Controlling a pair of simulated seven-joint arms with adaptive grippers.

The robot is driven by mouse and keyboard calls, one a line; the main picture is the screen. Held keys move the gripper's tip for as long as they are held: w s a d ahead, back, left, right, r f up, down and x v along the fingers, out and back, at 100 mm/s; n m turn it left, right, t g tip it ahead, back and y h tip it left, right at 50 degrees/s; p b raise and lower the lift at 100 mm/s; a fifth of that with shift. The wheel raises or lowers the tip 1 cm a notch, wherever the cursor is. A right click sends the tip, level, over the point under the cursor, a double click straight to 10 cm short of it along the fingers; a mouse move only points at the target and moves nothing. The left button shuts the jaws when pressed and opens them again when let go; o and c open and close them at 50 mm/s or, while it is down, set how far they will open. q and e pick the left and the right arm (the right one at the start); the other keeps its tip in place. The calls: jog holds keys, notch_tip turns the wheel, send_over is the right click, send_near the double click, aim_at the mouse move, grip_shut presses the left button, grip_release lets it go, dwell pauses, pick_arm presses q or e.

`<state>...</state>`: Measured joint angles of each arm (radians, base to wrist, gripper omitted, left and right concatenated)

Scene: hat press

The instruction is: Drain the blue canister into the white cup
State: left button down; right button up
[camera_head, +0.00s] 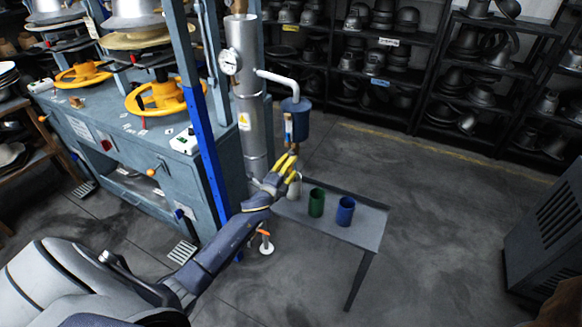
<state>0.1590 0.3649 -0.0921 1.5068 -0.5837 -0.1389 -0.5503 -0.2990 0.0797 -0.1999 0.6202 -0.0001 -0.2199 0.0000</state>
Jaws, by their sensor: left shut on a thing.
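The blue canister (296,124) hangs from a white pipe beside a tall metal column. A small tap (289,130) with a copper-coloured lower part shows at its front left. My left gripper (289,160) has yellow fingers. It is shut just below the canister, at the lower end of the tap, which the fingers partly hide. The white cup (296,188) stands on the left end of the small grey table, close behind and below the fingers, and is partly hidden. I cannot see what is inside it. My right gripper is not in view.
A green cup (316,203) and a blue cup (345,211) stand on the grey table (372,228) to the right of the white cup. The hat press (150,130) is at left. Shelves of hats (390,45) line the back.

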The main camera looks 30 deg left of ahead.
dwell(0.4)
pick_arm(q)
jog(key=shift+c, duration=2.4)
grip_release()
jog(key=shift+s, duration=0.1)
jog(key=s, duration=1.2)
jog(key=shift+d, duration=0.2)
jog(key=shift+w, duration=0.1)
